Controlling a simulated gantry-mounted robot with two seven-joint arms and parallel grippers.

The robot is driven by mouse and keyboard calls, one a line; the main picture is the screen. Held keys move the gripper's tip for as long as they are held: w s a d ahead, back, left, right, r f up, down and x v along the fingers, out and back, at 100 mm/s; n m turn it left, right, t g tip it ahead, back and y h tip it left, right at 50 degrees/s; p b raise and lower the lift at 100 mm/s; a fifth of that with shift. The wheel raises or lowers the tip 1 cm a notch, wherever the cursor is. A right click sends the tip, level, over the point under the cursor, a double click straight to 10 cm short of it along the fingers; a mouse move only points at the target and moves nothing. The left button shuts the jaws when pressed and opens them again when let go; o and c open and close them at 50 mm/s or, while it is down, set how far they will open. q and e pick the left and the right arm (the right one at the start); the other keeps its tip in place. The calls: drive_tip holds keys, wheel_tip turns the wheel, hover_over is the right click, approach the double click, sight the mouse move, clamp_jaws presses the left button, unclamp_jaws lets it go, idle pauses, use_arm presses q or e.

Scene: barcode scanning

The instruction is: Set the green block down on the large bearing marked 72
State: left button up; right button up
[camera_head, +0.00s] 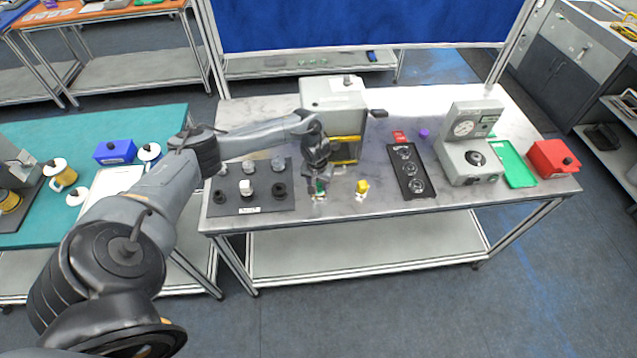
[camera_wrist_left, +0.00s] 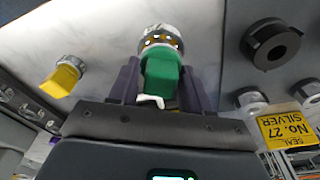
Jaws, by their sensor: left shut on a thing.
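The green block (camera_wrist_left: 163,78) is between the two fingers of my left gripper (camera_wrist_left: 160,72), which is shut on it. In the head view the green block (camera_head: 320,186) shows small below the left gripper (camera_head: 319,188), near the table's front edge. A silver ring-shaped bearing (camera_wrist_left: 162,40) shows just beyond the block's end in the left wrist view. No 72 marking is legible, and I cannot tell whether block and bearing touch. A yellow block (camera_head: 362,187) stands to the right on a metal ring; it also shows in the left wrist view (camera_wrist_left: 64,78). My right gripper is not in view.
A dark board (camera_head: 230,207) with several black and white rings lies left of the gripper. A grey-white machine (camera_head: 325,95) with yellow trim stands behind. A black tray (camera_head: 420,189) of clear discs, a gauge device (camera_head: 466,150) and a red box (camera_head: 552,158) lie to the right.

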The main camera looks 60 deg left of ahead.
use_arm(q)
drive_tip(key=shift+f, duration=0.4)
drive_tip(key=shift+f+p, duration=0.35)
drive_tip(key=shift+p, duration=0.15)
idle(0.5)
drive_tip(key=shift+f, duration=0.25)
idle(0.4)
drive_tip(key=o, duration=1.3)
drive_tip(key=shift+f, duration=0.1)
drive_tip(key=shift+c, duration=0.2)
drive_tip(key=shift+o, duration=0.4)
drive_tip(key=shift+o, duration=1.2)
